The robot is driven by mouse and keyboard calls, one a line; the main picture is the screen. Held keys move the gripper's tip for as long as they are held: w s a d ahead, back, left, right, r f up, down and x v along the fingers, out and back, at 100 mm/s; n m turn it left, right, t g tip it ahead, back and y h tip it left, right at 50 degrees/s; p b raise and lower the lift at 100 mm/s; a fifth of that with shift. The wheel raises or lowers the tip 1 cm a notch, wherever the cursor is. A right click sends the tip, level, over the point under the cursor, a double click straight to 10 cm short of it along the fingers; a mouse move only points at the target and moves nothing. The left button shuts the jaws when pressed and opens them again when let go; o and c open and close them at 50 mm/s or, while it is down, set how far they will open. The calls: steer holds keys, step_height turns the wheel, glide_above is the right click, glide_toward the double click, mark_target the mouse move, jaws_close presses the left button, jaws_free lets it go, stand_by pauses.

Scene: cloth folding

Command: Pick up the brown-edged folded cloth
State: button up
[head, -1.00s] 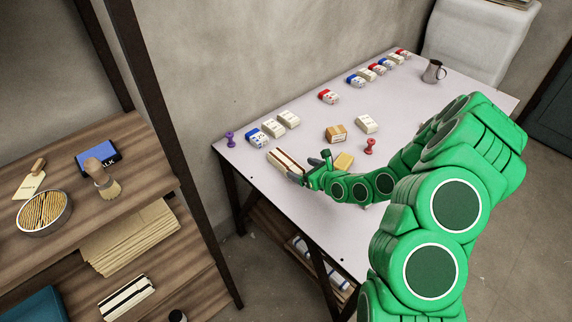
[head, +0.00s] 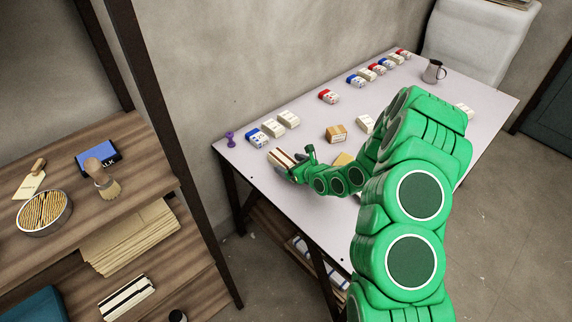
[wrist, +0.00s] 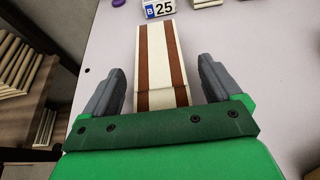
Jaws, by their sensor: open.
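The brown-edged folded cloth (wrist: 160,62) is a cream strip with two brown stripes, lying on the table. In the wrist view it runs lengthwise between the two grey fingers of my gripper (wrist: 160,85), with a gap on each side. My gripper is open, and the cloth's near end lies between its fingers. In the head view the cloth (head: 280,157) shows only in part, because my gripper (head: 298,168) covers its near end. I cannot tell the exact height of the fingers above the table.
A blue-and-white block marked 25 (wrist: 158,8) sits just beyond the cloth's far end, with a purple piece (wrist: 118,3) to its left. The table's left edge is close.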

steer(key=shift+w+a, duration=0.1)
steer(key=c, duration=1.2)
steer(key=shift+r, duration=0.15)
